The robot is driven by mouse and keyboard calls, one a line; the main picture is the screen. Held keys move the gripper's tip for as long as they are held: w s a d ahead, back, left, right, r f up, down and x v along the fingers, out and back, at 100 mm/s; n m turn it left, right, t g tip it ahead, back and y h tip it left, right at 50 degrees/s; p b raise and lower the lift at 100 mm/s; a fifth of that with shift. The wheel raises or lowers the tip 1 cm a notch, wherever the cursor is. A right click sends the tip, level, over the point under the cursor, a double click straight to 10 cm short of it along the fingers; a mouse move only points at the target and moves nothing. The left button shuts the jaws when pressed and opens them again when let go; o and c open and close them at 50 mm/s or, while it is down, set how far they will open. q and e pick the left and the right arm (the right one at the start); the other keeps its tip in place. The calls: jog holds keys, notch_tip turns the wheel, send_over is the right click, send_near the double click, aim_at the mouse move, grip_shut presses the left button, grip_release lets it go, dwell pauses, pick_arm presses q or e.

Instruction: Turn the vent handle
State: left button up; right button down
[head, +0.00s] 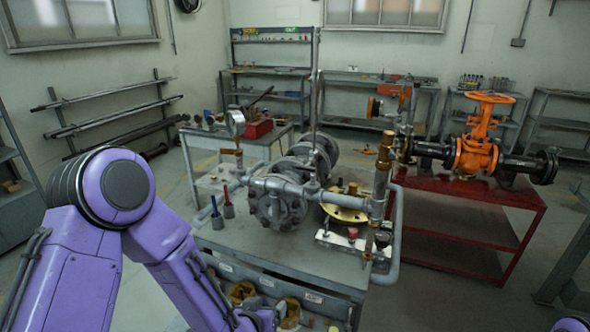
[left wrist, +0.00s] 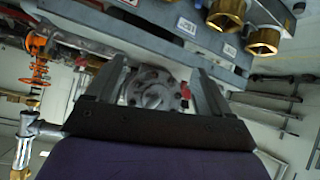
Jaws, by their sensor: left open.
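A pump with grey pipework (head: 285,195) stands on a grey workbench (head: 240,245). A small brown handle (head: 231,151) sits on the pipe below a round gauge (head: 236,120). A brass fitting (head: 385,150) tops the pipe at the bench's right. I cannot tell for certain which part is the vent handle. My left arm reaches down to the bench's front edge, its gripper mostly cut off at the bottom of the head view. In the left wrist view the left gripper (left wrist: 158,88) is open, fingers apart with nothing held. A round grey flanged part (left wrist: 152,92) shows between and beyond them.
An orange gate valve (head: 478,150) with a handwheel stands on a red table (head: 470,195) at right. Brass fittings (left wrist: 225,15) lie close at the top of the left wrist view. A red toolbox (head: 257,128) is on the rear bench. Floor is open at left.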

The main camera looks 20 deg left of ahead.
pick_arm(q)
jog(key=w+d+r+m+t, duration=0.1)
jog(key=w+r+t, duration=0.15)
jog(key=r, duration=0.35)
jog(key=w+d+r+t, duration=0.1)
jog(key=w+r, duration=0.3)
jog(key=r, duration=0.2)
jog(key=m+t+h, duration=0.2)
jog(key=m+t, duration=0.1)
jog(key=t, duration=0.1)
send_near(305, 169)
jog(key=w+p, duration=0.1)
jog(key=w, duration=0.4)
jog(key=w+p, duration=0.2)
jog(key=w, duration=0.3)
jog(key=shift+w+d, duration=0.2)
jog(key=shift+w, duration=0.1)
jog(key=c, duration=1)
jog(key=shift+c, duration=0.2)
